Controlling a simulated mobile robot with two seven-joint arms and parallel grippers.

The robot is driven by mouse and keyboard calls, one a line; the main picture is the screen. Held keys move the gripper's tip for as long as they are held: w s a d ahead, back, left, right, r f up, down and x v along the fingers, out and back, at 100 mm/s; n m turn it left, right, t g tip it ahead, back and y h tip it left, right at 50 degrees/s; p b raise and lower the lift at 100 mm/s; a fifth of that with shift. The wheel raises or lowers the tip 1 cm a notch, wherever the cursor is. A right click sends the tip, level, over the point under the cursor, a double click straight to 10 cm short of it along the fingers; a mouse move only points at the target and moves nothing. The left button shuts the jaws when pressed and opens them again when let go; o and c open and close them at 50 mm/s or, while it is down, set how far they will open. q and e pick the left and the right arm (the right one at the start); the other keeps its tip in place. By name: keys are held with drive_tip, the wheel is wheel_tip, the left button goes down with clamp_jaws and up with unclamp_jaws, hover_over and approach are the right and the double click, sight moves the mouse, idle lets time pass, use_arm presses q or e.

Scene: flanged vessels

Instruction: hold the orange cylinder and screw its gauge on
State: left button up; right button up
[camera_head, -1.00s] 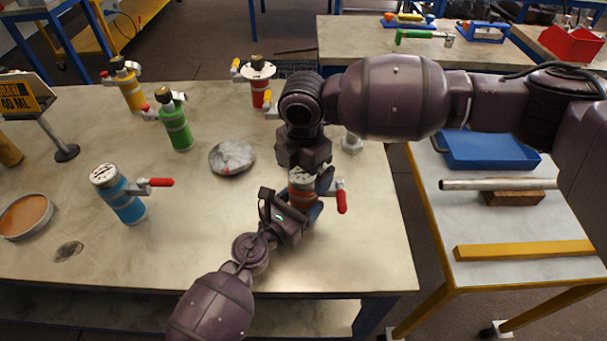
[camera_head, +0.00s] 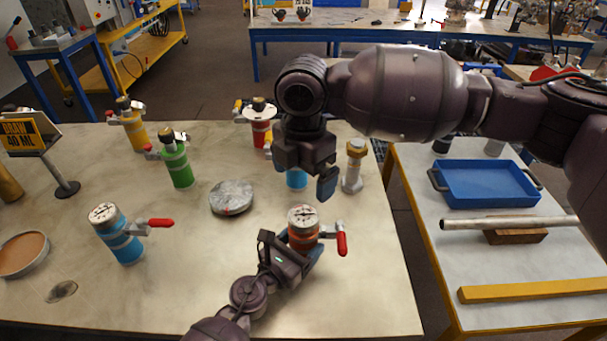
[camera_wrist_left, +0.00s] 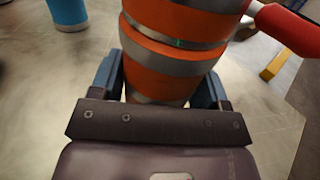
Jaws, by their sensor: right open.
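The orange cylinder (camera_head: 303,242) stands upright near the front right of the table, with a red-handled side valve. Its round white-faced gauge (camera_head: 302,216) sits on its top; the frame does not show how tight it is. My left gripper (camera_head: 303,261) is shut around the cylinder's body from the front left. In the left wrist view its fingers lie on both sides of the orange and silver banded cylinder (camera_wrist_left: 172,50). My right gripper (camera_head: 304,180) is open and empty, above and behind the gauge, apart from it.
A blue cylinder with a gauge (camera_head: 120,238), a green one (camera_head: 177,165), a yellow one (camera_head: 133,128) and a red one (camera_head: 260,132) stand around. A grey disc (camera_head: 231,198) lies mid-table. A metal fitting (camera_head: 353,168) stands right of my right gripper.

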use_arm(q)
drive_tip(key=o, duration=0.5)
drive_tip(key=shift+c, duration=0.2)
drive_tip(key=v, duration=0.9)
drive_tip(key=shift+f+b, duration=0.15)
drive_tip(key=shift+b, duration=0.2)
use_arm(e)
drive_tip(key=shift+f, duration=0.7)
use_arm(q)
drive_tip(key=shift+v, duration=0.9)
use_arm(e)
drive_tip(key=shift+f, duration=0.2)
